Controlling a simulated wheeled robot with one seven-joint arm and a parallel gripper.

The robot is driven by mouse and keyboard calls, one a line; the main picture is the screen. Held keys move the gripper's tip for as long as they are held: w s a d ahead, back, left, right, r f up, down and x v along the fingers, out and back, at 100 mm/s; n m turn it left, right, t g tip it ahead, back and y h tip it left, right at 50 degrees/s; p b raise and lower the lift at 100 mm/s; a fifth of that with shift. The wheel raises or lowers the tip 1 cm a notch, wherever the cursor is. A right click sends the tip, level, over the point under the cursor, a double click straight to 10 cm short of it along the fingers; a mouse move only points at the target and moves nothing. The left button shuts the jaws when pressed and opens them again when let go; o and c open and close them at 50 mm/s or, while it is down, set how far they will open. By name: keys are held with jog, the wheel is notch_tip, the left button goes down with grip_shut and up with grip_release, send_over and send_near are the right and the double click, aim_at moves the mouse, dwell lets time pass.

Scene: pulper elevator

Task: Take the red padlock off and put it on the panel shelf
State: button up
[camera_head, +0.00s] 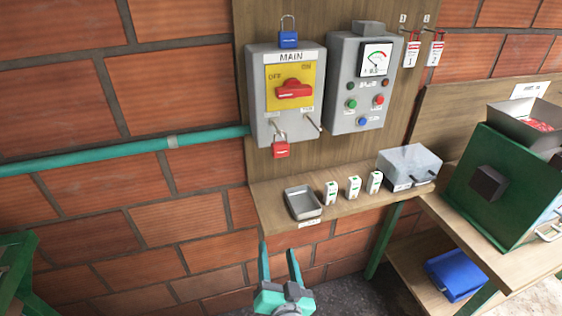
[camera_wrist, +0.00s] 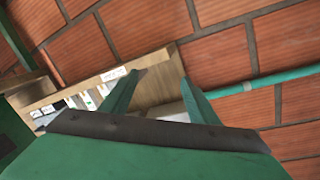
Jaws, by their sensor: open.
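The red padlock (camera_head: 281,150) hangs from the lower front of the grey MAIN switch box (camera_head: 257,97), by its shackle. The box has a yellow plate with a red rotary handle (camera_head: 293,90). A blue padlock (camera_head: 288,40) is at the top of the box. The panel shelf (camera_head: 272,222) runs below, at the foot of the wooden board. My gripper (camera_head: 279,250) is open and empty, below and in front of the shelf, well below the red padlock. In the wrist view my gripper (camera_wrist: 160,82) shows two spread fingers; the red padlock cannot be made out there.
A grey tray (camera_head: 303,203), several small white blocks (camera_head: 353,187) and a grey box (camera_head: 410,164) stand on the shelf. A meter box (camera_head: 361,82) is to the right of the switch box. A teal pipe (camera_head: 110,153) runs along the brick wall. A green machine (camera_head: 500,185) stands right.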

jog(key=w+r+n+g+y, duration=0.1)
jog(key=w+r+n+y, duration=0.4)
jog(key=r, duration=1)
jog(key=n+g+h, duration=0.3)
send_near(282, 150)
jog(key=shift+x, duration=4.75)
jog(key=shift+s, duration=0.1)
jog(key=c, duration=1.2)
